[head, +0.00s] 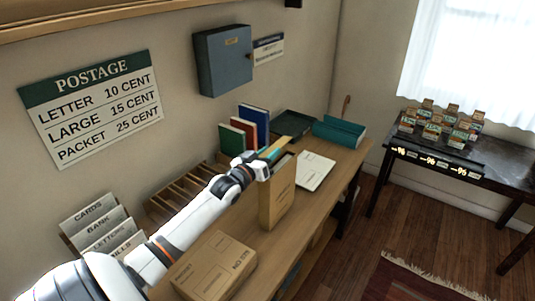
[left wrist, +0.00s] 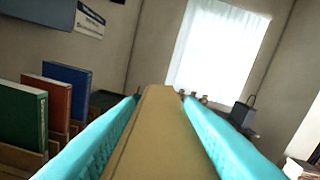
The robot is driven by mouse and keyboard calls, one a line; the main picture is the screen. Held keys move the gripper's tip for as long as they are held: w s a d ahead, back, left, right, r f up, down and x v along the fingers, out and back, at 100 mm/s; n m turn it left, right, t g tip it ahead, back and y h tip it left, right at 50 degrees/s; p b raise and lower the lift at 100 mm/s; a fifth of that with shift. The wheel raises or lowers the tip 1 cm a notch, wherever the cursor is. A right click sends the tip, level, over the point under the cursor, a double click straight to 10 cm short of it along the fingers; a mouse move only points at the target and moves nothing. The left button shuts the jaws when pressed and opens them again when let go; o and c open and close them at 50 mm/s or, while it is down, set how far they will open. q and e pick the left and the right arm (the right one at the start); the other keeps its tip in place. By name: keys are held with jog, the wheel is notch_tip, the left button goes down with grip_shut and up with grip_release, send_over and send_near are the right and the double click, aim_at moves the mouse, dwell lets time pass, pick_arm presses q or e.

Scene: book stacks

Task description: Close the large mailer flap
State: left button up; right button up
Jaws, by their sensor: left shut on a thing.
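The large mailer (head: 277,201) is a tall tan envelope standing upright on the wooden desk in the head view. My left gripper (head: 272,155) is at its top edge, reaching in from the left. Its teal fingers are shut on a tan strip of card, which appears to be the mailer's flap (left wrist: 157,130), running between the fingers in the left wrist view. The fingers hide part of the flap in the head view, so its exact angle cannot be told. My right gripper is not in view.
A brown packet (head: 214,267) lies at the desk's near end. A sorter with labelled cards (head: 103,225) and upright books (head: 255,122) stand along the wall. A white paper (head: 313,170) and teal box (head: 339,131) lie beyond the mailer. A dark side table (head: 450,152) stands right.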

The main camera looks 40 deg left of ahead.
pick_arm(q)
jog(key=o, duration=0.9)
jog(key=shift+s+d+b, duration=0.25)
jog(key=shift+s+b, duration=0.15)
jog(key=shift+s, duration=1.6)
jog(key=shift+s+d+b, duration=0.2)
jog(key=shift+s+b, duration=0.15)
jog(key=shift+s, duration=1.6)
jog(key=shift+s+d+b, duration=0.25)
jog(key=shift+s+b, duration=0.15)
jog(key=shift+s, duration=1.6)
